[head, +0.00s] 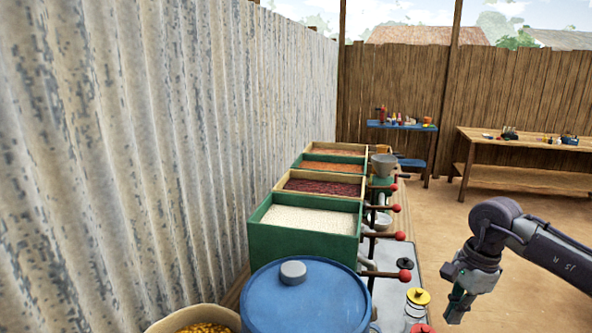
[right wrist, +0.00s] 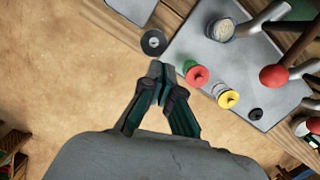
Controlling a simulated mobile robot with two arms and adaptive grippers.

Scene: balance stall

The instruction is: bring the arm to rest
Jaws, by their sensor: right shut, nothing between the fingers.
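My right gripper (head: 457,309) hangs from my right arm at the right of the head view, fingers pointing down. It is to the right of the grey counter top (head: 394,290). In the right wrist view the gripper (right wrist: 163,74) is shut with its fingertips together and nothing between them. The fingertips show close beside a red-lidded jar (right wrist: 197,75), near the counter's edge; I cannot tell whether they touch it. My left gripper is not in view.
A yellow-lidded jar (head: 417,297) stands on the counter. Grain bins (head: 305,245) with red-knobbed levers (head: 404,275) and a blue-lidded drum (head: 303,300) stand along the corrugated wall. A black disc (right wrist: 153,42) lies near the fingertips. Open floor (head: 500,230) lies to the right.

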